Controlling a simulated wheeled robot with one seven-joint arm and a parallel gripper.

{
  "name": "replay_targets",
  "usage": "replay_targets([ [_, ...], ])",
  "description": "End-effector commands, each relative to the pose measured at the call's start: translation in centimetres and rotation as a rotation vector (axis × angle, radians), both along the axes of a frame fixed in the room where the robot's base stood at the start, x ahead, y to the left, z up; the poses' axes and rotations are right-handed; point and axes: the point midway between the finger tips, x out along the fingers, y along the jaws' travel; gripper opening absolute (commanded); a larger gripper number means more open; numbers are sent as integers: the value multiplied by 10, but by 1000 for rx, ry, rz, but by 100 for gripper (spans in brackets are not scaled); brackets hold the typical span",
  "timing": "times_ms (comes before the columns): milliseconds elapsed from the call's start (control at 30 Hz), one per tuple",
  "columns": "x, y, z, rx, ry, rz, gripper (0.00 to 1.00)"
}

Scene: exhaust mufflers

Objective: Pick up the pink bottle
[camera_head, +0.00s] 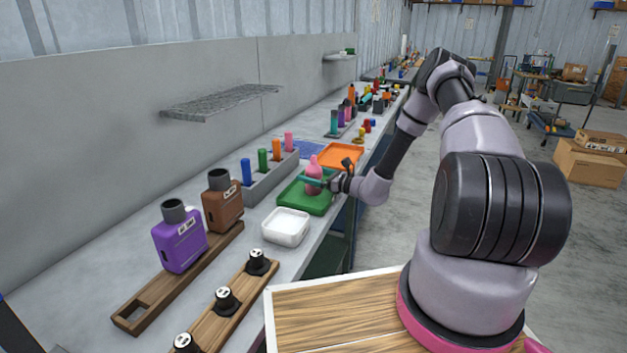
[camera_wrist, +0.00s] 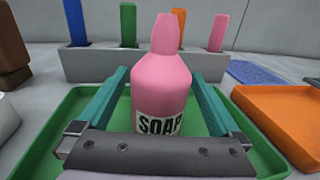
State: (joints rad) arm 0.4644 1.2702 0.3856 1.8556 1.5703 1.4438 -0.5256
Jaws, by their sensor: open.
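The pink bottle (camera_head: 313,177) stands upright on the green tray (camera_head: 292,197) on the bench. In the wrist view the pink bottle (camera_wrist: 161,84) shows a white label reading SOAP, its lower part hidden by the gripper body. My gripper (camera_head: 318,182) is at the bottle from the right in the head view. In the wrist view my gripper (camera_wrist: 160,82) has its teal fingers apart, one on each side of the bottle. A gap shows at both sides, so the fingers appear not to press on it. The green tray (camera_wrist: 50,115) also shows there.
An orange tray (camera_head: 342,154) lies beyond the green tray, and a white tray (camera_head: 285,226) stands nearer. A grey rack (camera_head: 268,178) with several coloured cylinders stands behind. Purple (camera_head: 180,240) and brown (camera_head: 222,205) containers stand on a wooden base to the left.

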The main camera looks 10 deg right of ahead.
Motion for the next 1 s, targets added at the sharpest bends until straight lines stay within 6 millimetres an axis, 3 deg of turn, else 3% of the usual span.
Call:
replay_targets([
  [133, 12, 14, 0, 0, -1, 1, 100],
  [333, 13, 15, 0, 0, 0, 1, 100],
  [367, 13, 15, 0, 0, 0, 1, 96],
  [567, 13, 15, 0, 0, 0, 1, 20],
  [833, 13, 15, 2, 0, -1, 1, 18],
  [1000, 14, 15, 14, 0, -1, 1, 18],
])
